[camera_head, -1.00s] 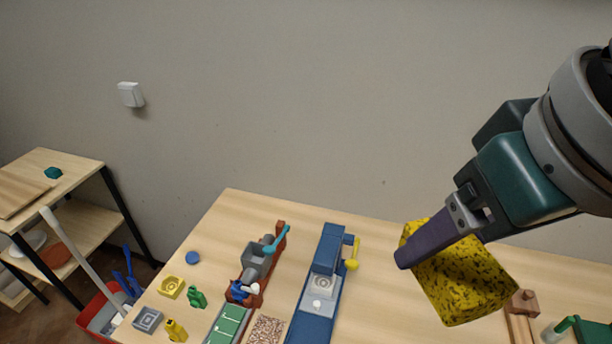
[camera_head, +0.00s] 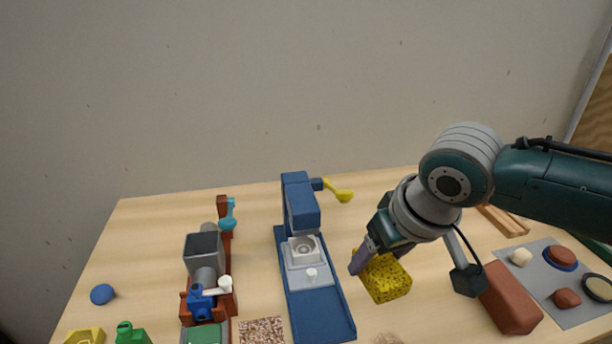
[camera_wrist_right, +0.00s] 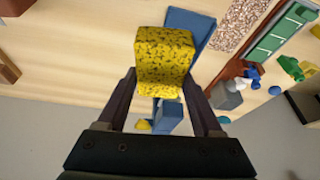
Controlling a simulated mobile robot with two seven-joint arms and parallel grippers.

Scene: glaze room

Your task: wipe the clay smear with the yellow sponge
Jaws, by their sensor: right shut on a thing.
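The yellow sponge (camera_head: 388,280), a dark-speckled block, is held between the fingers of my right gripper (camera_head: 381,256) above the table, right of the blue press. In the right wrist view the sponge (camera_wrist_right: 164,58) sits between the two fingertips of the right gripper (camera_wrist_right: 160,82). A tan patch (camera_head: 387,339) shows at the bottom edge of the head view, below the sponge; it is cut off, and I cannot tell whether it is the clay smear. My left gripper is not in view.
The blue press (camera_head: 318,313) with a yellow lever stands left of the sponge. A red-brown block (camera_head: 511,300) and a grey mat (camera_head: 570,317) with several rounded pieces lie to the right. A grey hopper device (camera_head: 204,248) stands farther left. The table's back right holds wooden strips (camera_head: 503,220).

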